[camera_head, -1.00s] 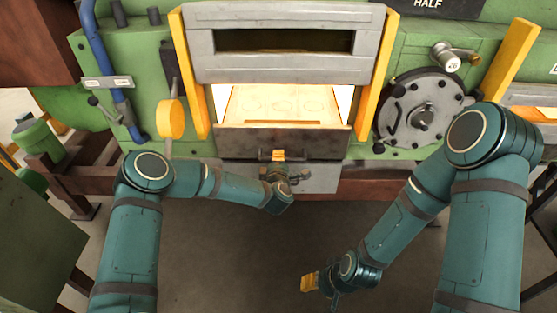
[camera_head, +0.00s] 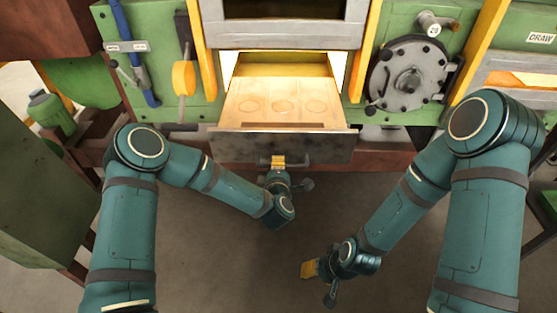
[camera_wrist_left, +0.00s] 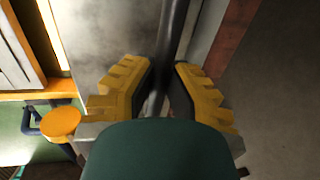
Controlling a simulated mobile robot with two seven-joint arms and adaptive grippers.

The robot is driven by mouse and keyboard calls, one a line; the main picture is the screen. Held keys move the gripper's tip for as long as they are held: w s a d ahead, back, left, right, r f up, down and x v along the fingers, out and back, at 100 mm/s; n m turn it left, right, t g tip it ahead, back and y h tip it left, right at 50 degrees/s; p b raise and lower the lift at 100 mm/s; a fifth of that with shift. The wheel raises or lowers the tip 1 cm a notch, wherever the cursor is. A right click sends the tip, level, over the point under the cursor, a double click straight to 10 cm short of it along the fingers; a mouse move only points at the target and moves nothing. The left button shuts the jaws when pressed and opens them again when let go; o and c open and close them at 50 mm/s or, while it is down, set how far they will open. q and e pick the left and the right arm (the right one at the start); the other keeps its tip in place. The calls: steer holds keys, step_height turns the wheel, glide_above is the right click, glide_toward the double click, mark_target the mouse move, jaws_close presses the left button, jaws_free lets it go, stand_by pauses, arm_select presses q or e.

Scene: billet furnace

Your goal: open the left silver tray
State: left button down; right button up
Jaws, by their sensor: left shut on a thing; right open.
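The left silver tray (camera_head: 270,147) is a drawer with a grey metal front, pulled part way out below the furnace opening in the head view. Its pale, glowing floor with several round marks shows behind the front. A horizontal bar handle (camera_head: 298,160) is fixed on the front. My left gripper (camera_head: 278,161) is shut on this handle. In the left wrist view, the yellow fingers (camera_wrist_left: 160,90) sit on both sides of the dark bar (camera_wrist_left: 172,50), beside the grey tray front. My right gripper (camera_head: 309,269) is open and empty, low over the dark floor.
The floor (camera_head: 235,265) in front of the tray is clear.

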arm_select(q)
steer(key=shift+v, duration=0.85)
steer(key=shift+f, duration=0.25)
steer(key=c, duration=0.9)
jaws_free()
steer(key=shift+c, duration=0.2)
steer(key=v, duration=1.2)
